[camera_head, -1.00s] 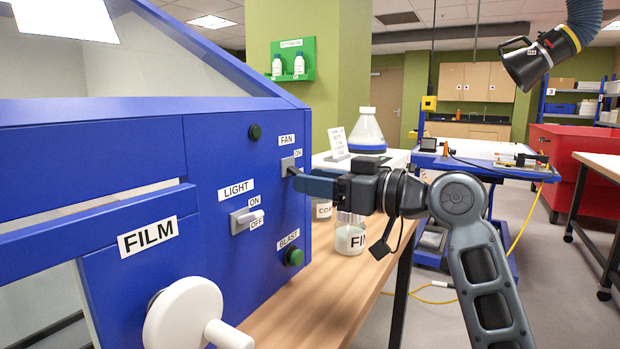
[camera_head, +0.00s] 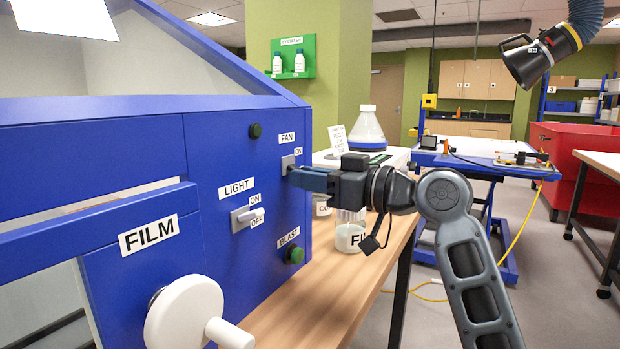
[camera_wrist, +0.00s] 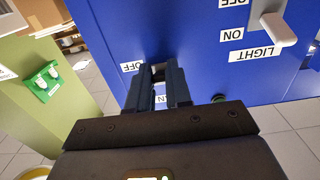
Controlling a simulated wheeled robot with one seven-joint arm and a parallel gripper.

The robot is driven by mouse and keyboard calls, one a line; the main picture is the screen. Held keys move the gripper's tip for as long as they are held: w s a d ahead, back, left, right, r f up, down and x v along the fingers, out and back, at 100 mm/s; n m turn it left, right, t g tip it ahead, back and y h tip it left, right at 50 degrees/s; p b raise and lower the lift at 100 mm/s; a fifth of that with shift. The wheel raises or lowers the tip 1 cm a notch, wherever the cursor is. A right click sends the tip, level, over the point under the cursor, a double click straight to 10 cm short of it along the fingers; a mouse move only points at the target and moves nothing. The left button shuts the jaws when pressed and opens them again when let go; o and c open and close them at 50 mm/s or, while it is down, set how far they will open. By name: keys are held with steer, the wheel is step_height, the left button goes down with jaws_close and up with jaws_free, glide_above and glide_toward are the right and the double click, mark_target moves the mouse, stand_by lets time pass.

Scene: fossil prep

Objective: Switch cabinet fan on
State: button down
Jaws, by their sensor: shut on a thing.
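The fan switch (camera_head: 288,161) is a small grey plate on the blue cabinet front (camera_head: 215,150), under the FAN label, with an ON label beside its upper part. My gripper (camera_head: 291,177) is at this switch, its blue-grey fingers pointing left at the panel. In the wrist view my gripper (camera_wrist: 158,72) has its fingers on either side of the switch, shut on its lever. The OFF label (camera_wrist: 132,66) shows beside the fingertips, and another label is partly hidden between the fingers. The lever is mostly hidden, so its position cannot be told. A round dark green lamp (camera_head: 255,131) sits left of the FAN label.
Below left is the light switch (camera_head: 247,218) with a white lever. A green BLAST button (camera_head: 294,256) is beneath my gripper. A white handle (camera_head: 187,312) sticks out at the front.

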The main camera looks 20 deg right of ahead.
mark_target(297, 168)
steer(key=shift+r, duration=0.1)
step_height(297, 168, up, 3)
steer(key=g+h+p, duration=0.3)
steer(key=g+p, duration=0.1)
steer(key=p, duration=0.7)
steer(key=shift+s, duration=0.15)
steer(key=g+p, duration=0.1)
steer(key=p, duration=0.1)
steer(key=h+p, duration=0.1)
steer(key=p, duration=0.1)
steer(key=shift+r+g+p, duration=0.3)
steer(key=shift+g+p, duration=0.1)
steer(key=shift+w+a+r+g+h+p, duration=0.1)
steer(key=shift+w+g+h+p, duration=0.05)
steer(key=shift+g+h+p, duration=0.4)
steer(key=shift+w+r+g+h+p, duration=0.1)
steer(key=shift+g+h+p, duration=0.25)
steer(key=shift+g+p, duration=0.35)
steer(key=shift+f, duration=0.1)
steer(key=c, duration=1)
jaws_free()
steer(key=shift+c, duration=0.2)
